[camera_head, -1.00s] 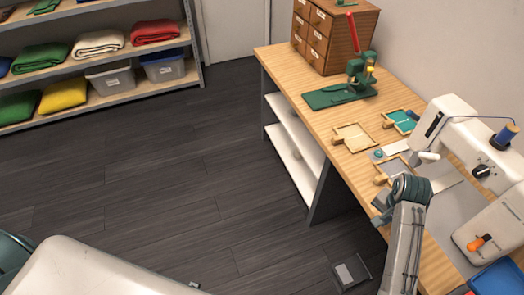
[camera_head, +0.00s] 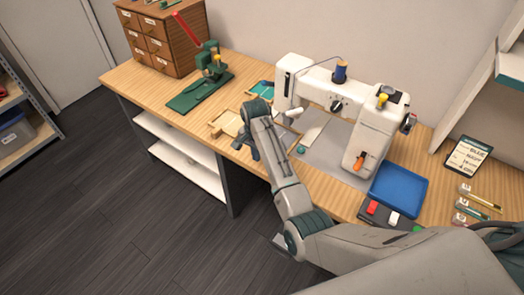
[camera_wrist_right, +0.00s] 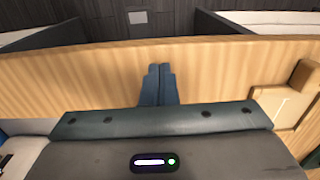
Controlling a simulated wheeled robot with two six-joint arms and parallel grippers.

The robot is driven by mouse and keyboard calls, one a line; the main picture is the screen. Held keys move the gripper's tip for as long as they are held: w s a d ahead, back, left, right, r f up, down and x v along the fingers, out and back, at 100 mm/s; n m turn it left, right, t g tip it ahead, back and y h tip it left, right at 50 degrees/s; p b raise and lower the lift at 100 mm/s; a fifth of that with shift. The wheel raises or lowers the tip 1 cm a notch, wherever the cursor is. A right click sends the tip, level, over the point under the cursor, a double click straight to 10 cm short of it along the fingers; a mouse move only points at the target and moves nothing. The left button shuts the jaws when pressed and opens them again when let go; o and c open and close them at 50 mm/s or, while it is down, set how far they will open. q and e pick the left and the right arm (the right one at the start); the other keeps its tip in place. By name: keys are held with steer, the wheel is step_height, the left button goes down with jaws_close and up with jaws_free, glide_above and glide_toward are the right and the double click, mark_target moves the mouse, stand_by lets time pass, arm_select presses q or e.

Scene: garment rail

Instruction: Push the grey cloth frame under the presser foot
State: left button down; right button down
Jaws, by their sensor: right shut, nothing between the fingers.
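The grey cloth frame (camera_head: 290,138) is mostly hidden behind my right arm in the head view; only a bit of its edge shows beside the sewing machine plate. The white sewing machine (camera_head: 330,90) stands on the bench, and its presser foot area (camera_head: 292,112) is under the left end of its head, too small to make out clearly. My right gripper (camera_head: 253,150) is shut and empty, pointing down near the bench's front edge. In the right wrist view its fingers (camera_wrist_right: 158,85) are together over bare wood. My left gripper is not in view.
A cream cloth frame (camera_head: 228,123) and a teal one (camera_head: 262,90) lie left of the machine. A green press (camera_head: 205,85) and wooden drawers (camera_head: 160,38) stand farther left. A blue tray (camera_head: 398,190) lies to the right.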

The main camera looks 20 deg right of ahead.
mark_target(257, 165)
step_height(257, 165, down, 3)
steer(key=shift+d+f+p, duration=0.1)
steer(key=shift+d+p, duration=0.05)
steer(key=shift+p, duration=0.15)
steer(key=shift+w+d+p, duration=0.35)
steer(key=shift+w+d, duration=0.5)
steer(key=shift+d, duration=0.1)
steer(key=shift+w+d, duration=0.45)
steer(key=shift+d, duration=0.05)
steer(key=shift+w+d, duration=1.05)
steer(key=shift+d, duration=0.2)
